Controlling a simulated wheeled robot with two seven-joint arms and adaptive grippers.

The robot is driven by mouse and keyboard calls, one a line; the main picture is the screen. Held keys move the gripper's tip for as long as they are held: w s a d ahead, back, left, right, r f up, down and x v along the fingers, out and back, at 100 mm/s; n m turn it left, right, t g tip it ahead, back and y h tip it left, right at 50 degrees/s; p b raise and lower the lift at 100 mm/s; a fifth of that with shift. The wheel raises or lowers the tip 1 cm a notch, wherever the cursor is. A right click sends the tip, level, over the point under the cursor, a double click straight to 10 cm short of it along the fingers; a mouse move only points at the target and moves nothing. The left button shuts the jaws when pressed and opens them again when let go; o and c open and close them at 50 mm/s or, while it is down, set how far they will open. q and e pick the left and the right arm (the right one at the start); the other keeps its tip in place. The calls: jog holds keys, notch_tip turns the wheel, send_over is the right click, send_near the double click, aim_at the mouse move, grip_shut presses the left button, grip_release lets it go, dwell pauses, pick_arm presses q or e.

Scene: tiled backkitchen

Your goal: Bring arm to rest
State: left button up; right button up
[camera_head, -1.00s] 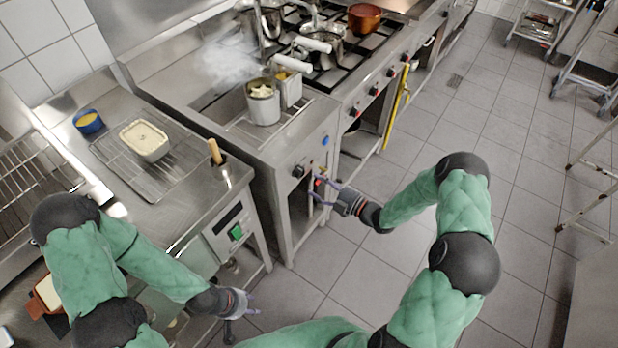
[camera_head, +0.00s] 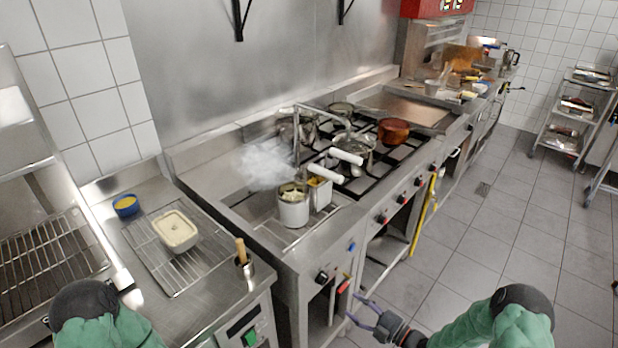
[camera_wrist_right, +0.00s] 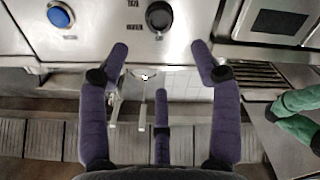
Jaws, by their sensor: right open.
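My right gripper (camera_head: 362,312) is at the bottom of the head view, in front of the fryer unit's lower front. Its purple fingers are spread and empty. The right wrist view shows the same open gripper (camera_wrist_right: 158,60) with nothing between its fingers, facing the panel with a black knob (camera_wrist_right: 159,16) and a blue button (camera_wrist_right: 60,15). My right arm (camera_head: 490,325) bends in from the lower right edge. Of my left arm (camera_head: 100,325), only a dark joint and some green show at the lower left; the left gripper is out of the head view.
The steaming fryer (camera_head: 335,212) holds baskets. Beyond it is the stove with a copper pot (camera_head: 393,131). A white tub (camera_head: 177,231) sits on a wire rack (camera_head: 150,252) at the left. Tiled floor at the right is free.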

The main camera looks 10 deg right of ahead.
jog(key=s+a+f+m+g+h, duration=0.4)
jog(key=a+f+m+g+h, duration=0.2)
jog(key=a+f+m, duration=0.45)
jog(key=s+a+f+m+g, duration=0.2)
jog(key=s+m+g, duration=0.1)
jog(key=s, duration=0.6)
jog(key=s+a+f+m+g+h, duration=0.1)
jog(key=s+a+f+m+g, duration=0.1)
jog(key=s, duration=0.7)
jog(key=f+m+g, duration=0.1)
jog(key=g, duration=0.1)
jog(key=shift+a+f+g, duration=0.15)
jog(key=shift+g, duration=0.25)
jog(key=shift+m, duration=0.25)
